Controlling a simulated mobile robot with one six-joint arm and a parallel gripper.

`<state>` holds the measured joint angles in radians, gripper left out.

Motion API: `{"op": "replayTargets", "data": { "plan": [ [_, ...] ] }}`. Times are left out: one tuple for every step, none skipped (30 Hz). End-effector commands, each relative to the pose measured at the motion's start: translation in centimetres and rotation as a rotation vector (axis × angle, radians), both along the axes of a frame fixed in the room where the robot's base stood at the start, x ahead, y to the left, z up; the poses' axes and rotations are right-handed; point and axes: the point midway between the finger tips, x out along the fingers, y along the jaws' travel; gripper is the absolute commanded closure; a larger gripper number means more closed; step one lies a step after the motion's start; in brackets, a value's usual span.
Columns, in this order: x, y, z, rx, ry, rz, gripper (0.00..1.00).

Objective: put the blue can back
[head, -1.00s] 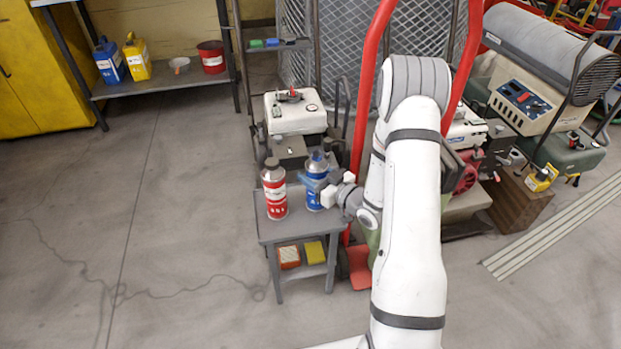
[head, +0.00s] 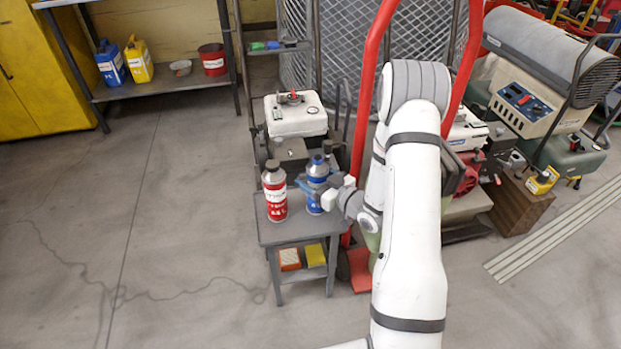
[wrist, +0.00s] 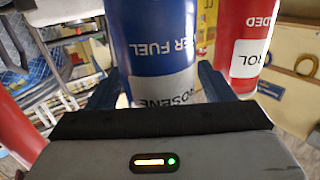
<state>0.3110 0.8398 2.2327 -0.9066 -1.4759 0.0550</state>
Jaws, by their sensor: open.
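The blue can (head: 317,174) stands upright on the small grey table (head: 290,233), just right of the red can (head: 274,192). My gripper (head: 315,188) reaches in from the right at the blue can, its fingers around the can's body. In the wrist view the blue can (wrist: 160,45) fills the middle, its label upside down, with one open finger of my gripper (wrist: 158,88) on each side. Whether the fingers touch the can cannot be told. The red can (wrist: 248,40) stands close beside the right finger in that view.
An orange box (head: 289,259) and a yellow box (head: 315,254) lie on the table's lower shelf. A red hand-truck frame (head: 366,90) rises close behind my arm. A white-topped machine (head: 296,117) stands behind the table. The floor to the left is clear.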

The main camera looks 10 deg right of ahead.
Motion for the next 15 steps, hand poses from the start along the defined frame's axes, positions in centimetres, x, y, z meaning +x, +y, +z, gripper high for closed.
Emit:
{"op": "replayTargets", "data": {
  "plan": [
    [-0.3,-0.3,0.3,0.000,0.001,-0.002,0.25],
    [-0.6,-0.6,0.2,0.000,0.001,-0.003,0.25],
    [-1.2,-1.0,0.2,0.001,0.003,-0.005,0.25],
    [-1.7,-1.3,0.3,0.001,0.003,-0.005,0.25],
    [-2.2,-1.7,0.3,0.001,0.003,-0.006,0.25],
    [-3.0,-2.2,0.4,0.002,0.002,-0.006,0.25],
    [-3.5,-2.6,0.5,0.002,0.002,-0.007,0.25],
    [-4.1,-3.0,0.5,0.002,0.002,-0.007,0.25],
    [-4.9,-3.5,0.5,0.001,0.003,-0.007,0.25],
    [-5.5,-3.9,0.6,0.002,0.002,-0.007,0.25],
    [-6.0,-4.3,0.6,0.002,0.002,-0.007,0.25],
    [-6.6,-4.7,0.6,0.002,0.002,-0.006,0.25],
    [-7.1,-5.0,0.7,0.001,0.002,-0.007,0.25],
    [-7.5,-5.3,0.7,0.002,0.001,-0.006,0.25],
    [-8.0,-5.6,0.7,0.001,0.001,-0.006,0.25]
  ]
}}
